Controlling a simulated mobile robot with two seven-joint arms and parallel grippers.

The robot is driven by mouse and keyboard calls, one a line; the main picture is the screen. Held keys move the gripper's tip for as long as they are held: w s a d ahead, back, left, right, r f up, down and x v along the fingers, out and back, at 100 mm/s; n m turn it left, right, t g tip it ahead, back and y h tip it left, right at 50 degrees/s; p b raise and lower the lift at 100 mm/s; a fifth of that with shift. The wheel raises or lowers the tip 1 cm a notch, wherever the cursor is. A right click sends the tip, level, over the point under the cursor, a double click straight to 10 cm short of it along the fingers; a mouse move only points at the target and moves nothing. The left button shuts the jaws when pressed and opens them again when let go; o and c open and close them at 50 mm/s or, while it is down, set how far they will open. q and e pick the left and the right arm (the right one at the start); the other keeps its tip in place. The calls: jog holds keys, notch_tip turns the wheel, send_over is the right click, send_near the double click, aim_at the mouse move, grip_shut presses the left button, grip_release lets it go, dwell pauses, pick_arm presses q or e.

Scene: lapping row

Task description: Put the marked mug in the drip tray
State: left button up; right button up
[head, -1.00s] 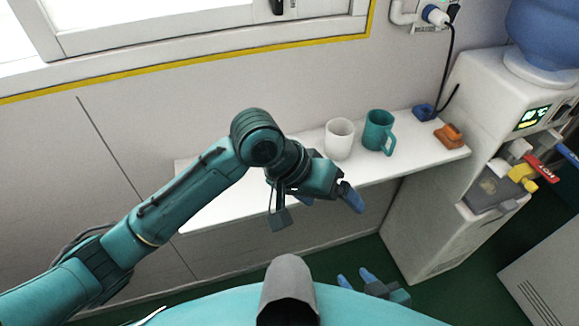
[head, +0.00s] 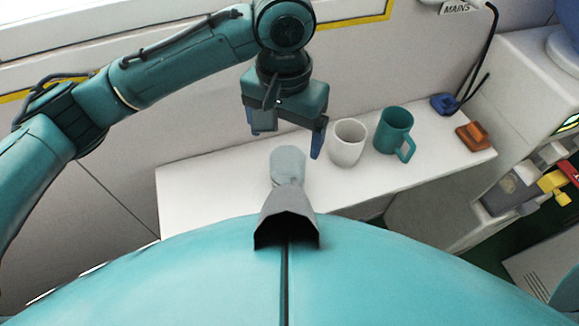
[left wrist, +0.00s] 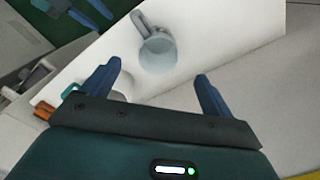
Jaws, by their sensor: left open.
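My left gripper (head: 290,138) is open and empty above the shelf, with its fingers pointing down. A light grey mug (head: 287,163) stands on the shelf just below it, partly hidden by my own body. In the left wrist view the grey mug (left wrist: 160,52) lies ahead, between the lines of the spread fingers (left wrist: 158,85), with its handle toward the top left. A white mug (head: 347,145) and a teal mug (head: 392,132) stand to its right. I cannot make out a mark on any mug. The drip tray (head: 508,195) juts from the water dispenser at the right.
The white shelf (head: 205,190) runs along the wall and is clear at its left. An orange-brown block (head: 472,136) and a blue block (head: 444,103) with a cable sit at its right end. The dispenser (head: 520,90) stands beyond, with coloured taps above its tray.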

pick_arm(q)
notch_tip(320, 180, down, 5)
send_over(286, 171)
jog(key=s, duration=0.4)
jog(key=shift+w+f, duration=0.15)
jog(key=shift+f, duration=2.85)
jog(key=c, duration=1.2)
jog(key=shift+o, duration=0.2)
jog(key=shift+r, duration=0.15)
